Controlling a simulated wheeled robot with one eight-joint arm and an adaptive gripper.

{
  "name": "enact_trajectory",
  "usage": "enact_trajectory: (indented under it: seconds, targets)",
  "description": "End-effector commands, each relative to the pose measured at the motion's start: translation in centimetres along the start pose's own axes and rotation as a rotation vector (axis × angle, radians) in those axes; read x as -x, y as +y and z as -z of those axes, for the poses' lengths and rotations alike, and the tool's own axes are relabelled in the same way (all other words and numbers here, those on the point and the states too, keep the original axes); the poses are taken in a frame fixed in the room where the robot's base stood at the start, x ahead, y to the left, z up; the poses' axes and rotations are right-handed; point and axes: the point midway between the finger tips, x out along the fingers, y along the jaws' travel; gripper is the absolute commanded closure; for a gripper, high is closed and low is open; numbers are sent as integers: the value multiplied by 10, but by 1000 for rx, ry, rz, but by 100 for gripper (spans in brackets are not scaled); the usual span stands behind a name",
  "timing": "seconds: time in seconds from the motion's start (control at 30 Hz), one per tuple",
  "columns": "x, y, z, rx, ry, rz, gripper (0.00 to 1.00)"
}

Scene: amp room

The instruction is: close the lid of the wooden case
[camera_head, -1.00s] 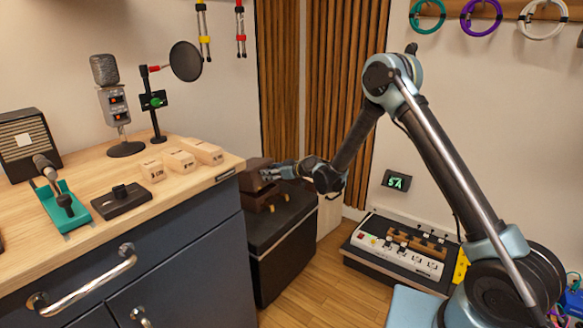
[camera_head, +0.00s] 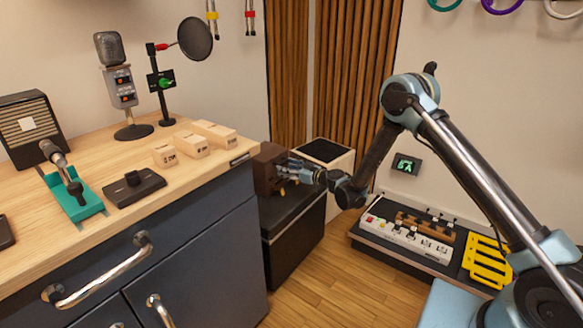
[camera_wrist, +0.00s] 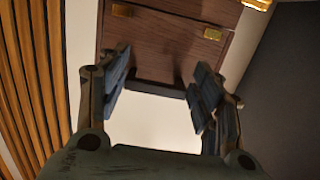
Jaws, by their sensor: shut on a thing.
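The brown wooden case (camera_head: 268,192) stands on a black box just beyond the right end of the workbench. Its lid (camera_head: 266,165) looks raised, near upright, but its exact angle is hard to tell. My gripper (camera_head: 287,172) reaches in from the right and touches it. In the wrist view a brown wooden panel of the case (camera_wrist: 165,40) with brass fittings fills the top. My fingers (camera_wrist: 160,88) stand on either side of a dark strip at the panel's near edge, holding it. The inside of the case is hidden.
The workbench (camera_head: 215,165) on the left carries wooden blocks, a microphone and a teal holder. The black box (camera_head: 292,243) bears the case. A pale bin (camera_head: 341,165) stands behind my gripper. A control panel (camera_head: 420,238) lies at right; wooden floor is clear in front.

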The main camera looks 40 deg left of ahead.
Motion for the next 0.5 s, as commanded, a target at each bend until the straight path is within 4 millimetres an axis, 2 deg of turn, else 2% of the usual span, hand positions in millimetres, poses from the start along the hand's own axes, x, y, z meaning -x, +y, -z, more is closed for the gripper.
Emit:
enact_trajectory:
  seconds: [0.33, 0.37, 0.43, 0.5]
  targets:
    - [-1, -4, -3, 4, -1, 5, 83]
    - [-1, -4, -3, 4, -1, 5, 38]
    - [-2, -4, -3, 3, -1, 5, 22]
    - [-2, -4, -2, 3, -1, 4, 20]
